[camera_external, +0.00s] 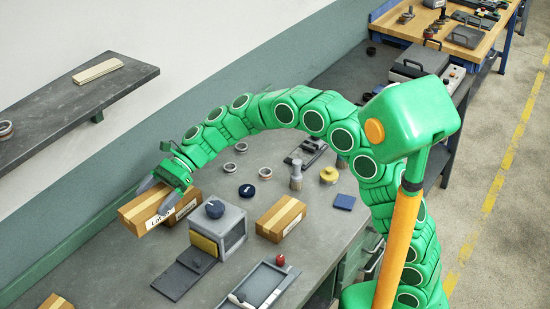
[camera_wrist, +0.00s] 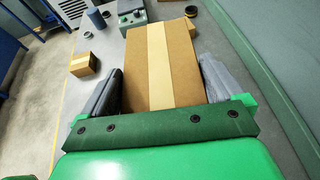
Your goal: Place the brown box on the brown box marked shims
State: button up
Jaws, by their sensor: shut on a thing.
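In the wrist view the held box (camera_wrist: 160,62) fills the space between the two grey fingers (camera_wrist: 160,90). Brown cardboard with a white label (camera_external: 187,207) shows just right of the held box; I cannot tell whether it is a separate box below or behind. Another taped brown box (camera_external: 281,218) with a white label sits on the bench to the right. I cannot read "shims" on any label.
The grey bench (camera_external: 110,262) carries a grey machine with a dark knob (camera_external: 225,229) beside the held box. A tray (camera_external: 262,285) and several rings lie nearby. Another box (camera_external: 57,302) is cut off at bottom left. A wall shelf (camera_external: 60,110) is above.

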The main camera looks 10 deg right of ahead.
jog(key=shift+r, duration=0.75)
jog(key=shift+w+d+r, duration=0.15)
jog(key=shift+d+r, duration=0.05)
jog(key=w+d+m+t, duration=0.1)
jog(key=w+d, duration=0.3)
jog(key=d, duration=0.7)
jog(key=w+d+m+t, duration=0.1)
jog(key=w+d, duration=0.3)
jog(key=d, duration=0.8)
jog(key=s+d+m+t+y, duration=0.1)
jog(key=s+d, duration=0.3)
jog(key=d, duration=0.8)
jog(key=s+d+t+y, duration=0.1)
jog(key=s+d, duration=0.4)
jog(key=d, duration=0.6)
send_over(287, 211)
jog(key=f, duration=0.9)
jog(key=s+f, duration=0.1)
jog(key=f, duration=0.4)
jog(key=shift+d, duration=0.35)
jog(key=shift+w+a+f, duration=0.35)
jog(key=shift+w+f, duration=0.2)
jog(key=shift+f, duration=1.55)
